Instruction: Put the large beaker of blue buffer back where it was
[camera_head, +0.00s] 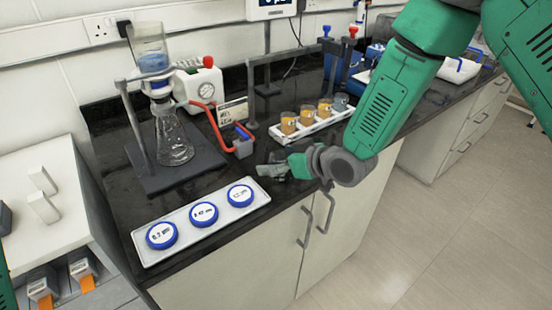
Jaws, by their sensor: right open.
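I cannot clearly make out a separate large beaker of blue buffer. Blue liquid shows in the clear funnel (152,62) on top of the glass flask (174,145), at the left of the bench. My right gripper (272,168) is open and empty, low over the front of the black bench. It is just right of the white tray with blue-rimmed discs and in front of the orange beakers. My right arm hides part of the bench at the right. My left gripper is out of view.
A white tray (141,241) holds three blue-rimmed discs. Another tray (318,127) holds several small beakers, mostly orange. A white pump (205,88) with red tubing stands beside the flask's stand (128,115). A dark metal frame (250,95) stands behind the beakers. The bench's front edge is close.

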